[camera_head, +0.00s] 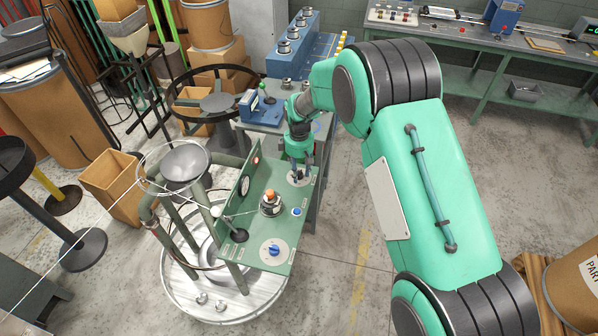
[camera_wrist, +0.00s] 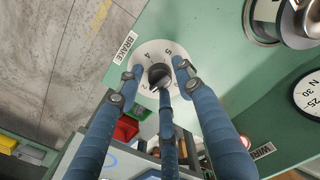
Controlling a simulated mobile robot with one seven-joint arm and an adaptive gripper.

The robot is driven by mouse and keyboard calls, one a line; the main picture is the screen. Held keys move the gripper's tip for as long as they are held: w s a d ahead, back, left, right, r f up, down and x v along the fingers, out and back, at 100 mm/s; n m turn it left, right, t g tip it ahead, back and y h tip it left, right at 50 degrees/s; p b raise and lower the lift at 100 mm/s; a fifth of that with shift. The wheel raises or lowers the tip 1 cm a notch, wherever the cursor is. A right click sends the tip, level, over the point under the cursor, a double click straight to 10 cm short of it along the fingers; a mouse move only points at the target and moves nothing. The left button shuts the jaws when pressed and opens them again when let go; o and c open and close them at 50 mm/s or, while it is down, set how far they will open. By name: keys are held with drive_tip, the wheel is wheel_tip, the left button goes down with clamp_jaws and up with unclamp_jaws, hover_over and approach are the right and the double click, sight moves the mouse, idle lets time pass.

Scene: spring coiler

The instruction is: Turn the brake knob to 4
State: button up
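The brake knob (camera_wrist: 158,75) is a small dark knob on a round white dial (camera_wrist: 150,48) beside a BRAKE label (camera_wrist: 124,47) in the wrist view. The numerals 4 and 5 show on the dial's upper part, and a 2 at its lower left. The knob's lower side is partly covered, and I cannot tell surely which number it points to. My gripper (camera_wrist: 159,78) has three blue fingers spread around the knob, with gaps at the left and right; whether the lower finger touches is unclear. In the head view my gripper (camera_head: 299,174) is over the dial at the panel's far end.
The green panel (camera_head: 258,222) also carries an orange-topped fitting (camera_head: 270,202), a blue button (camera_head: 296,211), a blue knob (camera_head: 274,250) and a gauge (camera_head: 245,186). A workbench with a blue device (camera_head: 261,106) stands behind. Open floor lies to the panel's right.

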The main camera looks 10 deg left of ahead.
clamp_jaws()
drive_tip(key=shift+m, duration=0.5)
drive_tip(key=m+p, duration=0.1)
drive_tip(key=m, duration=0.2)
drive_tip(key=shift+r+m+p, duration=0.1)
drive_tip(key=shift+m+p, duration=0.2)
drive_tip(key=shift+p, duration=0.05)
drive_tip(key=m+p, duration=0.1)
drive_tip(key=m, duration=0.3)
drive_tip(key=m+p, duration=0.1)
drive_tip(key=m, duration=1)
